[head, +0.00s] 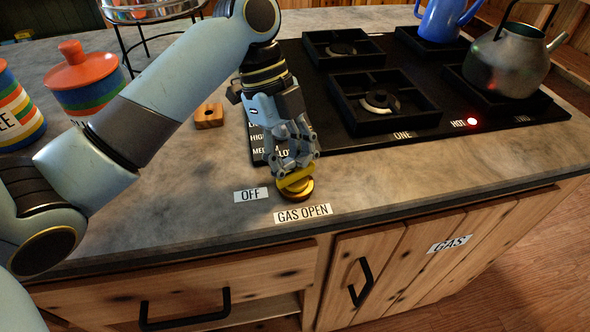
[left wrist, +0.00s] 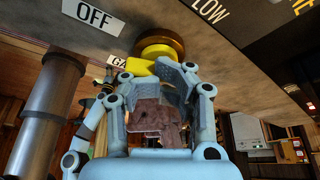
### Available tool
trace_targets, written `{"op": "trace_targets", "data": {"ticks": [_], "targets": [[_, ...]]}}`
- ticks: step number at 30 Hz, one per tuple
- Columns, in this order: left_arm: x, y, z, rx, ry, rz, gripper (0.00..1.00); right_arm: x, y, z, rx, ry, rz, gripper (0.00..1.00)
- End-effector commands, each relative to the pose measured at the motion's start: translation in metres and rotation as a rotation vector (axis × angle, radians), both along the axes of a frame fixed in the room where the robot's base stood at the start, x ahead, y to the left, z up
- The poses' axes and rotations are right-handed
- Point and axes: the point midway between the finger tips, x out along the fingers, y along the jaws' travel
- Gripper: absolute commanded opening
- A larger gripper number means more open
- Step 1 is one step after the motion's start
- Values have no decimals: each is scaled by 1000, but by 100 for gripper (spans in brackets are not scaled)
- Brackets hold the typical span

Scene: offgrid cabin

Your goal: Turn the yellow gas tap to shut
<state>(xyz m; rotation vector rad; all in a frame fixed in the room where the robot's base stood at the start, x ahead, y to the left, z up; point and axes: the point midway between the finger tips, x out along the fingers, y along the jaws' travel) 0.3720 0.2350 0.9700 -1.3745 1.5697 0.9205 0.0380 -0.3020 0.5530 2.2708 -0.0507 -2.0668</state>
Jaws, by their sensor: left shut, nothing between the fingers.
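The yellow gas tap (head: 296,186) sits on the counter near its front edge, by the OFF label (head: 251,195) and the GAS OPEN label (head: 303,214). My left gripper (head: 297,170) points down right over the tap, its fingers shut with nothing between them. The fingers hide part of the tap's handle, and I cannot tell whether they touch it. In the left wrist view the tap's round base (left wrist: 160,46) shows beyond the fingertips, with the yellow handle (left wrist: 139,67) beside them, near the partly hidden GAS OPEN label. My right gripper is not in view.
The black stove (head: 395,125) lies behind the tap, with a grey kettle (head: 508,65) and a blue pot (head: 440,20). A small wooden block (head: 209,116) and a red-lidded jar (head: 85,80) stand to the left.

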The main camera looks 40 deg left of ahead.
Motion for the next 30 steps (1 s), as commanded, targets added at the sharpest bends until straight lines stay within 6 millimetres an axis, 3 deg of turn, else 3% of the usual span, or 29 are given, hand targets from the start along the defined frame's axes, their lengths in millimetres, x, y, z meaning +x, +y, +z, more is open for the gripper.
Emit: {"op": "trace_targets", "data": {"ticks": [7, 15, 29, 30], "targets": [[2, -4, 0, -11, -2, -105, 0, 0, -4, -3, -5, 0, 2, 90], [1, -4, 4, -11, -1, -252, 0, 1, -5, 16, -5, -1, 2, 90], [1, -4, 1, -11, 0, -301, 0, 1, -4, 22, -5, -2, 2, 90], [1, -4, 1, -11, 0, -301, 5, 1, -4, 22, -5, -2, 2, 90]]}}
